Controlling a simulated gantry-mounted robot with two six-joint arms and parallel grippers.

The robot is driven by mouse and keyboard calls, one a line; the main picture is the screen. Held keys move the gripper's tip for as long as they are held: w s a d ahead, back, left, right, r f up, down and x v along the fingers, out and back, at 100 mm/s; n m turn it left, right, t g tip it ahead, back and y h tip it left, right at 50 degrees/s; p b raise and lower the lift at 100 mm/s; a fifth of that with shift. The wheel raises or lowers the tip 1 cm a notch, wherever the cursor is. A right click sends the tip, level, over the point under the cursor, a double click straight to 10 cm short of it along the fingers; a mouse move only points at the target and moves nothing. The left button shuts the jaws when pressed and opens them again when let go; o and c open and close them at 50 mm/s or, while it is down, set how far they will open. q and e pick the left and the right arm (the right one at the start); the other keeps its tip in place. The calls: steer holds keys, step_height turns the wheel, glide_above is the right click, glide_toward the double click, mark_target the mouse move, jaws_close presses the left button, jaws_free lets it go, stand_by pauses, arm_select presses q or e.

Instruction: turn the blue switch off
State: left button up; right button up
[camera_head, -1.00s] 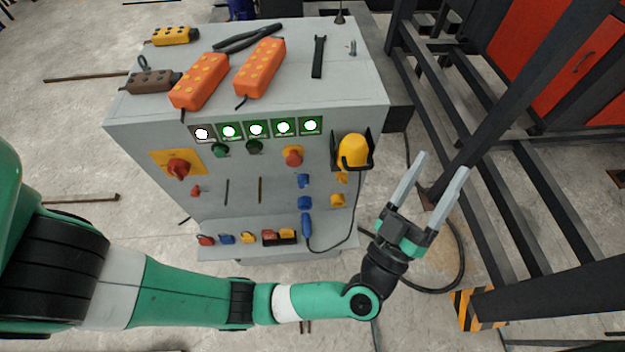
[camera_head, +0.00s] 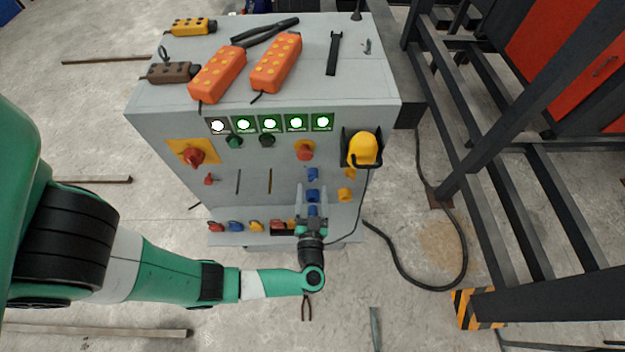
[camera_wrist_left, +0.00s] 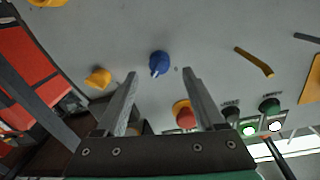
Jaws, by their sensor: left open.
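A blue switch (camera_head: 312,174) sits on the front panel of the grey cabinet (camera_head: 160,130), below and right of a red button (camera_head: 305,150). In the left wrist view the blue switch (camera_wrist_left: 159,63) is a round knob with a light mark on its edge. My left gripper (camera_head: 312,188) is open and empty in front of the panel, its fingers pointing up just below the switch. In the left wrist view the open gripper (camera_wrist_left: 160,75) has the knob between its fingertips in the picture; contact does not show. My right gripper is not in view.
A second blue fitting (camera_head: 313,195) shows between the fingers. Yellow fittings (camera_head: 350,174) and a yellow lamp (camera_head: 364,149) are to the right. A lower ledge (camera_head: 350,222) holds several coloured plugs. A black cable (camera_head: 392,268) hangs right. Dark steel frames (camera_head: 520,180) stand farther right.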

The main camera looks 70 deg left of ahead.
mark_target(313, 180)
arm_select(q)
steer(key=x, duration=0.4)
jaws_close()
